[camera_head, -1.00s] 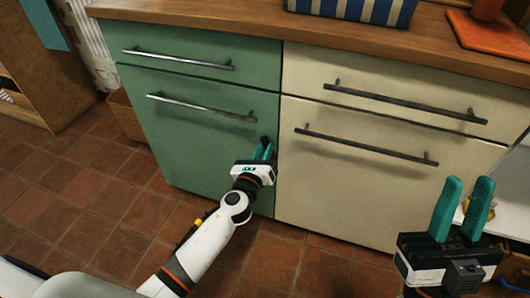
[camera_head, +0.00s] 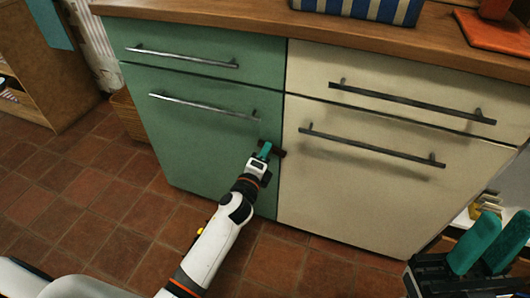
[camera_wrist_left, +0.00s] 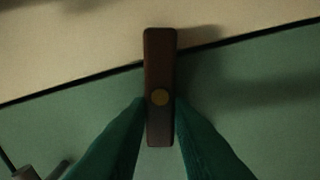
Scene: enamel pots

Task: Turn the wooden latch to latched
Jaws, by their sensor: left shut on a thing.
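The wooden latch (camera_head: 279,152) is a small dark brown bar at the seam between the green door and the cream door. In the left wrist view the latch (camera_wrist_left: 160,50) lies across the seam, its far end over the cream panel, with a brass screw on the green side. My left gripper (camera_head: 264,149) is shut on the latch; its teal fingers (camera_wrist_left: 160,122) press both sides of the end on the green door. My right gripper (camera_head: 488,243) is open and empty at the lower right, away from the cabinet.
The green door (camera_head: 190,135) and cream door (camera_head: 350,190) carry metal bar handles. A wooden counter (camera_head: 240,15) with a blue-striped item (camera_head: 360,8) and an orange board (camera_head: 490,32) is above. The tiled floor (camera_head: 85,210) is clear at left.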

